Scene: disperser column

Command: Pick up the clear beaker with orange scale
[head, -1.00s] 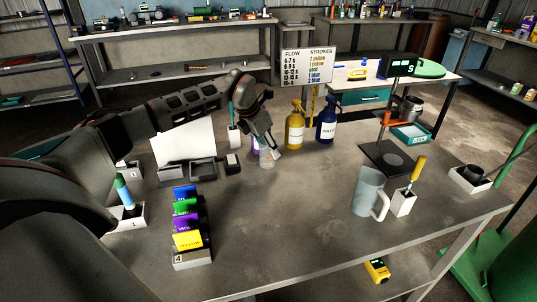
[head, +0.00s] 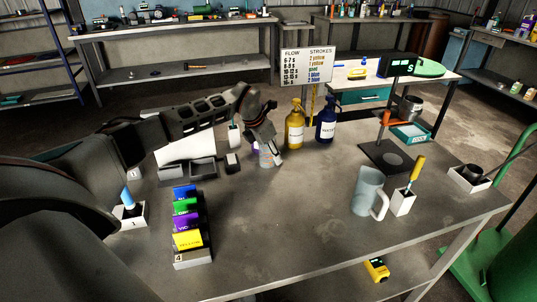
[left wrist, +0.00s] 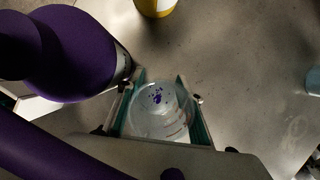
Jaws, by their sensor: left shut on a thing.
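The clear beaker (head: 266,160) stands on the grey workbench, left of the yellow bottle and partly hidden by my left gripper (head: 272,157). The left wrist view looks down into the beaker (left wrist: 158,112), with small purple specks in its bottom and faint reddish marks on its wall. The two fingers of my left gripper (left wrist: 160,90) lie on opposite sides of the beaker and are shut on it. My right gripper is in neither view.
A purple bottle (left wrist: 75,55) stands close beside the gripper. Yellow (head: 295,127) and blue (head: 326,122) bottles stand behind to the right. The middle front of the bench (head: 280,225) is clear.

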